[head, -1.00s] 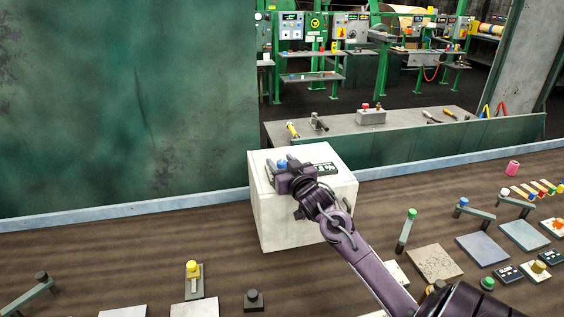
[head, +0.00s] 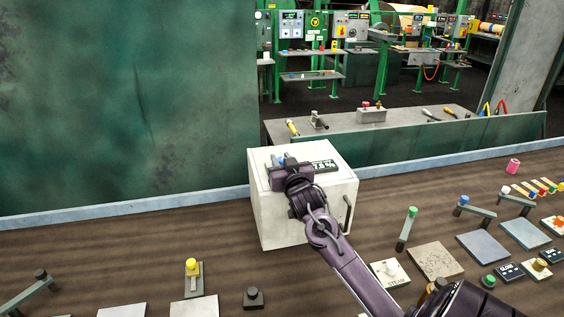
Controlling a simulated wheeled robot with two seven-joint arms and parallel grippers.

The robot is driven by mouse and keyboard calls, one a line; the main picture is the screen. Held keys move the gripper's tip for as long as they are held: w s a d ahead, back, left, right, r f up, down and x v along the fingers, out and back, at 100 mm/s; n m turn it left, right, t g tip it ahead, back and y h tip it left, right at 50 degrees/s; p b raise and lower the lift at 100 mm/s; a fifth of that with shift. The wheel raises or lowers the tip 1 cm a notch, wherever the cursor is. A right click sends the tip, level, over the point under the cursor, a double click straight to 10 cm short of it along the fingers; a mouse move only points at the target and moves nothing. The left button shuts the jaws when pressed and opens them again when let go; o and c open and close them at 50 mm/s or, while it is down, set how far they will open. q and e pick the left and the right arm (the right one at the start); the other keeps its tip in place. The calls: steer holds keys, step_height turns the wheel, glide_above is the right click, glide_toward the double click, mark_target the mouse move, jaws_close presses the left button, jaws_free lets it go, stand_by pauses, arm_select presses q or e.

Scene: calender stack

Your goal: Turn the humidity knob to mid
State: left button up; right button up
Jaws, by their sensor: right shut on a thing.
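A white box-shaped cabinet (head: 272,217) stands on the brown bench. A blue knob (head: 283,160) sits on its top, mostly hidden behind my right gripper. A dark label plate (head: 323,166) lies on the top to the right of the knob; its lettering is too small to read surely. My right gripper (head: 285,163) reaches over the cabinet top and is shut on the blue knob. The knob's pointer and scale cannot be made out. My left gripper is not in view.
The cabinet has a dark handle (head: 347,213) on its right side. Levers, plates and buttons crowd the bench at the right, including a green-topped lever (head: 408,228). A yellow-topped switch (head: 192,277) stands at the front left. A green wall (head: 130,110) rises behind.

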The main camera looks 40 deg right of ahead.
steer(key=o, duration=0.9)
steer(key=shift+o, duration=0.2)
steer(key=shift+s, duration=0.1)
steer(key=shift+s+a+f, duration=0.1)
steer(key=shift+s+a, duration=0.05)
steer(key=shift+s, duration=0.05)
steer(key=shift+b+v, duration=1.25)
steer(key=shift+v, duration=2.35)
steer(key=shift+a, duration=0.1)
